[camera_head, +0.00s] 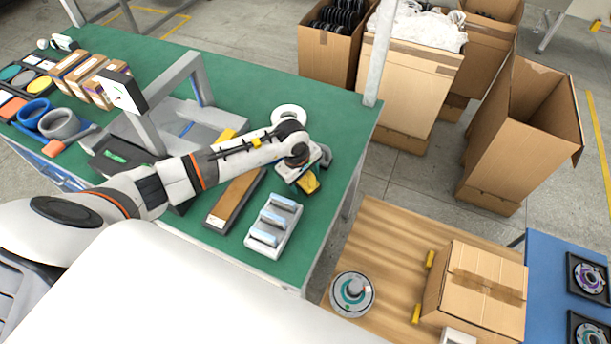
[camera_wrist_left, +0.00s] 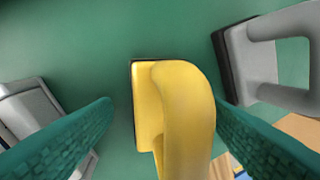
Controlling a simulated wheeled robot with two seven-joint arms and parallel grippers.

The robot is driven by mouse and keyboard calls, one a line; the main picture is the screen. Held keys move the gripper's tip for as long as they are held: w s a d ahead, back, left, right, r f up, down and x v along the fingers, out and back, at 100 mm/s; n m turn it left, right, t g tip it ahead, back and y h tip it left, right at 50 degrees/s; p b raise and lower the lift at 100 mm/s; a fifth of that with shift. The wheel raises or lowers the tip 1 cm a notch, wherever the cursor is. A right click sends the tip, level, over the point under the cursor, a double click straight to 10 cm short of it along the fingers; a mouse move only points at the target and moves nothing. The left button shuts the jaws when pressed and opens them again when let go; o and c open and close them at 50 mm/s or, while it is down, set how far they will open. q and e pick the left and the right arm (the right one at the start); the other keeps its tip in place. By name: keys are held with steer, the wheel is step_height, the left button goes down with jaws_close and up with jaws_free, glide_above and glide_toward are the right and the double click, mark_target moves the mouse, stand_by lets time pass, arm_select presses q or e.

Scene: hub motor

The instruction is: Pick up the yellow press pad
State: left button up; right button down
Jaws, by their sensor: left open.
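The yellow press pad (camera_wrist_left: 188,110) stands on the green tabletop in the left wrist view, a flat plate with a thick curved handle. In the head view it shows as a small yellow patch (camera_head: 309,184), partly hidden by my left gripper (camera_head: 302,172). In the wrist view the green-padded fingers of my left gripper (camera_wrist_left: 163,104) are open, one on each side of the pad. The left finger is clearly apart from it; the right finger appears close to the handle, and contact cannot be told. My right gripper is not in view.
A grey handled tool (camera_wrist_left: 244,62) stands close on the right in the wrist view; a grey part (camera_wrist_left: 28,105) lies left. In the head view a white tray (camera_head: 262,246) with blue-grey blocks and a brown-topped block (camera_head: 236,198) lie nearby. The table's right edge is close.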

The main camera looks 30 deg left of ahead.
arm_select(q)
steer(key=shift+f, duration=0.1)
steer(key=shift+c, duration=0.6)
arm_select(e)
steer(key=shift+s, duration=0.2)
